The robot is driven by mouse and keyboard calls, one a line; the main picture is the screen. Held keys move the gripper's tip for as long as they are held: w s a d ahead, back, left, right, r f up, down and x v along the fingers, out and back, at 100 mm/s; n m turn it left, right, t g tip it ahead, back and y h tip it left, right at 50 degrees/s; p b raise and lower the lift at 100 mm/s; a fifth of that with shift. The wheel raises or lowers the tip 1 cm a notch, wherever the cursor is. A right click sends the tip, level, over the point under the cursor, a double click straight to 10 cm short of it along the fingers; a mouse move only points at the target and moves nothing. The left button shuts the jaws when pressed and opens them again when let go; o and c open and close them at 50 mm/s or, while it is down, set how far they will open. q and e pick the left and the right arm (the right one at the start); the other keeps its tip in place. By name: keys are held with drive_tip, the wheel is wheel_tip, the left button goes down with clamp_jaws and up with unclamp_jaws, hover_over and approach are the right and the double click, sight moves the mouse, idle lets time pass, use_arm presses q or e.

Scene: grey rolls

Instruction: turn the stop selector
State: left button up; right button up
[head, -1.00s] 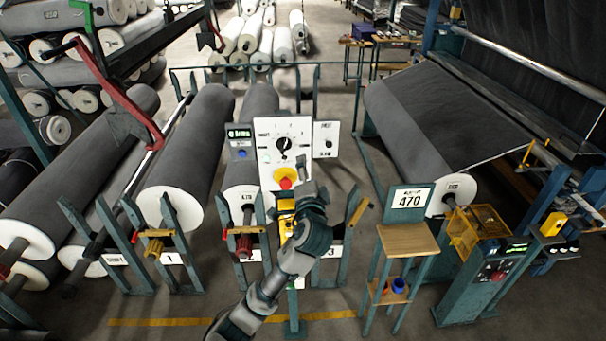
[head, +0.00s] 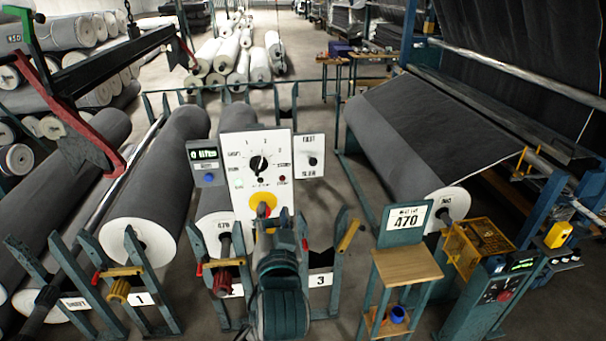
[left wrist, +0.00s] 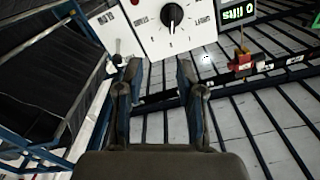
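The stop selector appears to be the large black rotary knob (head: 258,163) on a white panel (head: 228,146) with marks around its dial. It also shows at the top of the left wrist view (left wrist: 172,15), where the panel is upside down. Below it in the head view is a red button on a yellow plate (head: 263,204). My left gripper (left wrist: 160,75) is open and empty, its two fingers apart, pointing towards the panel and apart from the knob. In the head view my wrist hides the fingers. My right gripper is in neither view.
Big grey rolls (head: 155,195) lie in stands on the left.

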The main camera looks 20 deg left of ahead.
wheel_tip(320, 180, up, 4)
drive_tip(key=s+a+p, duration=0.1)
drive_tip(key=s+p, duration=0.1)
drive_tip(key=p, duration=0.2)
use_arm(q)
drive_tip(key=b, duration=0.9)
approach(260, 170)
drive_tip(key=shift+n, duration=0.4)
drive_tip(key=p+x, duration=0.1)
drive_tip(key=x, duration=0.3)
drive_tip(key=p+x, duration=0.1)
drive_tip(key=x, duration=0.3)
drive_tip(key=shift+w+a+r, duration=0.1)
drive_tip(key=shift+w+a, duration=0.05)
drive_tip(key=shift+a, duration=0.25)
drive_tip(key=shift+w, duration=0.3)
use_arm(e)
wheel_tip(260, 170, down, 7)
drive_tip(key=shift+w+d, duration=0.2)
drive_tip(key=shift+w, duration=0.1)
use_arm(q)
drive_tip(key=shift+d, duration=0.1)
